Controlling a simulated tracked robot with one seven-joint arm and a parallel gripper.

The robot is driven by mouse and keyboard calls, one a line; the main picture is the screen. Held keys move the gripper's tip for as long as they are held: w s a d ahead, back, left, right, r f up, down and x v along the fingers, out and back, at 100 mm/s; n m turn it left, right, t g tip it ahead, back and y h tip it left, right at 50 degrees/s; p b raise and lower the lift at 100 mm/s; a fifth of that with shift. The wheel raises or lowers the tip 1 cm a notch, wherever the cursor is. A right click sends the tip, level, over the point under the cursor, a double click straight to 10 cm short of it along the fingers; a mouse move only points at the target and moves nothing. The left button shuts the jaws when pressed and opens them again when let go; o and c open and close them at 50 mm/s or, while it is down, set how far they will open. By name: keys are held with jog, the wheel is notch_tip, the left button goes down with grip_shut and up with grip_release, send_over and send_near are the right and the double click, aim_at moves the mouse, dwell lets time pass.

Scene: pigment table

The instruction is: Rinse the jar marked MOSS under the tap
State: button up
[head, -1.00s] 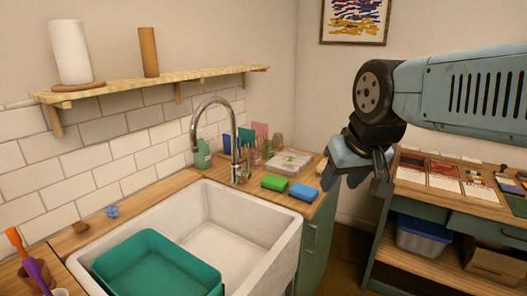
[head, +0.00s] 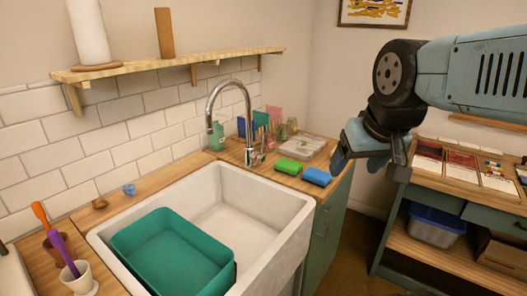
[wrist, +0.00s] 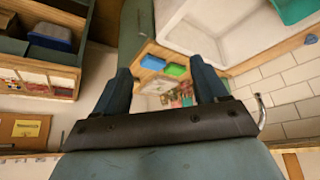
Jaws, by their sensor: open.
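My gripper (head: 372,166) is raised in front of the corner, right of the sink, open with nothing seen between its fingers. Its two fingers also show in the wrist view (wrist: 163,90). The tap (head: 240,125) is a curved chrome spout at the back of the white sink (head: 245,215). I cannot make out a jar marked MOSS. Small glass jars (head: 287,128) stand behind the tap on the counter, too small to read any marking.
A green tub (head: 172,250) sits in the left of the sink. Green (head: 288,166) and blue (head: 317,176) sponges lie on the counter right of the tap. A shelf (head: 180,65) hangs above. A workbench (head: 450,185) stands at the right. The sink's right half is clear.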

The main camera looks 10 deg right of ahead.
dwell(0.4)
